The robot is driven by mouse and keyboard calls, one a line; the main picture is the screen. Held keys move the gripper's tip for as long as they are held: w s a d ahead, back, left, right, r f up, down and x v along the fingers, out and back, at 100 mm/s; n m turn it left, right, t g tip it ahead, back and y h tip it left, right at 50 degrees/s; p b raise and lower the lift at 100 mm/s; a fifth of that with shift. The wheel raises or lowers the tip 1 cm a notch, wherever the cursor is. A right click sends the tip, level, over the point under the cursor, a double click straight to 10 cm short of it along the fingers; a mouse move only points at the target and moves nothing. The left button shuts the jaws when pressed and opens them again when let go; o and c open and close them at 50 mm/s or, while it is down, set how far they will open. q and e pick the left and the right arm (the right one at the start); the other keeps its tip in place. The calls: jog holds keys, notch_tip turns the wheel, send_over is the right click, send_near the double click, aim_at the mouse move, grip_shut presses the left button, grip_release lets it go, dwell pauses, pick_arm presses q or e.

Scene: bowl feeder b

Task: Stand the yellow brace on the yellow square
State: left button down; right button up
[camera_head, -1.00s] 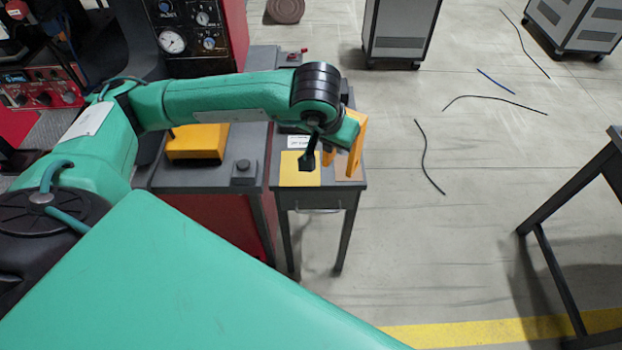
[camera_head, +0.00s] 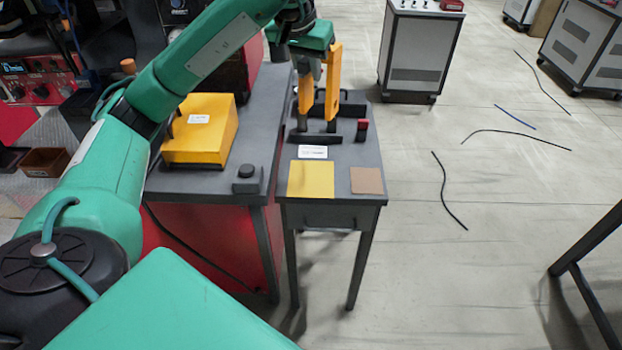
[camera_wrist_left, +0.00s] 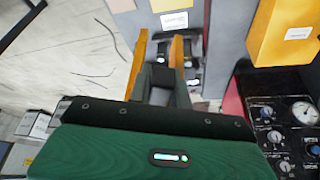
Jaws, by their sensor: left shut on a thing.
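My left gripper (camera_head: 317,76) is shut on the yellow brace (camera_head: 333,80). The brace shows as two upright orange-yellow legs below the green gripper body, and its top is mostly hidden by the gripper. Its lower ends are over the dark holder at the back of the small grey table. In the left wrist view the brace's legs (camera_wrist_left: 137,66) flank my dark left gripper (camera_wrist_left: 160,85). The yellow square (camera_head: 311,179) lies flat and bare at the table's front left. I cannot tell whether the brace touches the holder. My right gripper is not in view.
A brown square (camera_head: 367,180) lies beside the yellow one. A white label (camera_head: 313,152), a dark holder (camera_head: 352,104) and a red-topped block (camera_head: 362,129) are behind.

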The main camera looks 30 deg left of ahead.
pick_arm(q)
jog(key=shift+a, duration=0.25)
notch_tip(320, 180, down, 19)
jog(key=shift+f+p, duration=0.15)
jog(key=shift+p, duration=0.2)
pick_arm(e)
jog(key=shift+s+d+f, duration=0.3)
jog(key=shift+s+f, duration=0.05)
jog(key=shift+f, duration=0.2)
pick_arm(q)
jog(key=c, duration=1.3)
grip_release()
jog(key=shift+f, duration=0.1)
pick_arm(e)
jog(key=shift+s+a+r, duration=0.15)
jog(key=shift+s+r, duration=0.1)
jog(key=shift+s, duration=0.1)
